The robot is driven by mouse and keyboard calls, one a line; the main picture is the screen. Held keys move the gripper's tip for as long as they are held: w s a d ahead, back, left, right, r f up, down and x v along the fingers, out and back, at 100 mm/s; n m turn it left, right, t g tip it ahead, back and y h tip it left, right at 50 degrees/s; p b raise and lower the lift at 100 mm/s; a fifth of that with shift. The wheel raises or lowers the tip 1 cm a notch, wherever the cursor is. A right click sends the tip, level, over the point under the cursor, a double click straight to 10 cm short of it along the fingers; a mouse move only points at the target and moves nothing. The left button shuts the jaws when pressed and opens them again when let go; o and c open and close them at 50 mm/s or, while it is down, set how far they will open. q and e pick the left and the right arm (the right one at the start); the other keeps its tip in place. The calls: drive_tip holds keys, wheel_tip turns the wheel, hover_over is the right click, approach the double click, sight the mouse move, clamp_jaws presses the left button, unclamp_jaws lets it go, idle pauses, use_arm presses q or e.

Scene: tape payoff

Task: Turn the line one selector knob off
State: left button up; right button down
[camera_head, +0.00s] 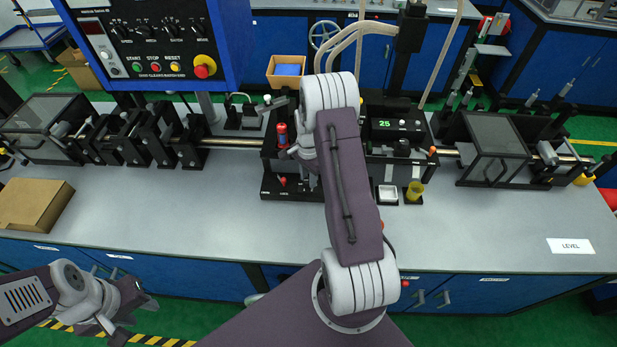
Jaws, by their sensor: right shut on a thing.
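A blue-framed control panel (146,40) at the top left carries several black knobs, coloured buttons and a red emergency stop. One black selector knob (196,27) is at its right end; I cannot read which knob is line one or its setting. My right gripper (303,165) is low over the middle station, far from the panel. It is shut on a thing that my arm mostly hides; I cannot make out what. My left gripper (133,311) is at the lower left, in front of the bench, with fingers apart and empty.
Black line fixtures (150,137) stand below the panel.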

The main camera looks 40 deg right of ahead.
sight(308, 180)
drive_tip(key=shift+m, duration=0.3)
idle(0.4)
drive_tip(key=c, duration=1.1)
unclamp_jaws()
wheel_tip(308, 180, up, 9)
drive_tip(key=b, duration=0.1)
drive_tip(key=shift+r, duration=0.1)
